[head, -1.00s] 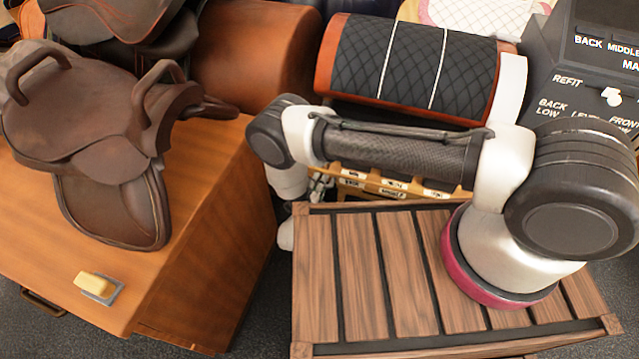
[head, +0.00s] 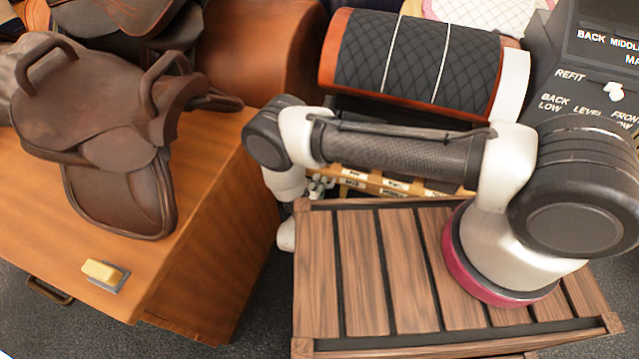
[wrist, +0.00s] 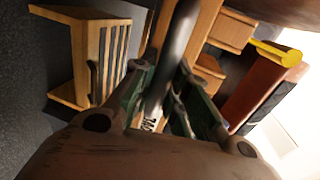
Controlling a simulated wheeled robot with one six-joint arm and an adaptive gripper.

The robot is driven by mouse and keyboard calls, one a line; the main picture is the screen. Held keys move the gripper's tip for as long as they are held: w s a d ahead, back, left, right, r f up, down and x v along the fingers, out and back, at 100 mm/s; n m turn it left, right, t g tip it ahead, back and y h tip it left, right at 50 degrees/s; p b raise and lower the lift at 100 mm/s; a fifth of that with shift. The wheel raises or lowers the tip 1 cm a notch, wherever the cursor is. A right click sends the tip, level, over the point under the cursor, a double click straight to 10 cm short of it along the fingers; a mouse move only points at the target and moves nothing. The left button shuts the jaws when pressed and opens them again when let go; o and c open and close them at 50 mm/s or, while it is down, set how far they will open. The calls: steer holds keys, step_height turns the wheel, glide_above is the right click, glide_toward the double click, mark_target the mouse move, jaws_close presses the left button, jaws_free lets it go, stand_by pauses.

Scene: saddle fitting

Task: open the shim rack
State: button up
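The shim rack (head: 380,186) is a light wooden frame with white labels, low behind my arm in the head view and mostly hidden by it. In the wrist view, a thick dark bar (wrist: 178,40), seemingly the rack's handle, runs between my gripper's fingers (wrist: 165,82). The green-padded fingers stand on both sides of the bar and appear shut on it; contact is partly hidden.
A wooden bench (head: 205,250) at left bears a brown saddle (head: 100,120) and a yellow block (head: 102,271). A padded roll (head: 415,60) stands behind my arm, with a dark labelled panel (head: 590,60) at right. Grey floor (wrist: 30,130) shows left in the wrist view.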

steer(key=shift+o, duration=1.4)
steer(key=shift+r, duration=0.1)
